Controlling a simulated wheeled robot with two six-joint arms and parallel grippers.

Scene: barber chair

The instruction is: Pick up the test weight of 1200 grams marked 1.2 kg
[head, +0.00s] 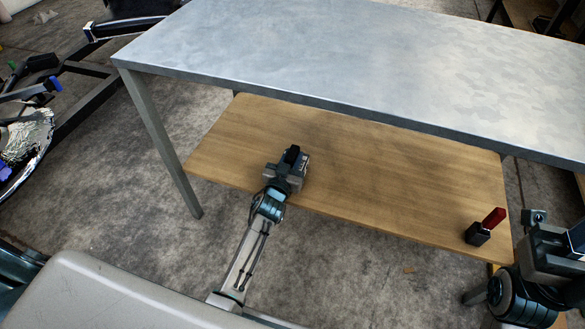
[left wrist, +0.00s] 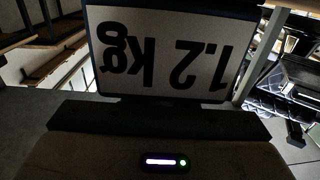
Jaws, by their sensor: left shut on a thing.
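The test weight (head: 305,160) is a dark block with a pale label on its side, at the front edge of the wooden lower shelf in the head view. In the left wrist view its label (left wrist: 158,15) fills the upper middle and reads "1.2 kg" upside down. My left gripper (head: 285,172) is shut on the weight, hiding part of it. I cannot tell whether the weight touches the shelf. My right gripper (head: 540,240) is at the right edge of the head view, apart from the weight, its jaw opening unclear.
A metal tabletop (head: 330,55) overhangs the wooden shelf (head: 390,175), with a grey leg (head: 165,150) at the left. A black block with a red upright part (head: 480,234) stands at the shelf's right end, near my right gripper. The shelf between is clear.

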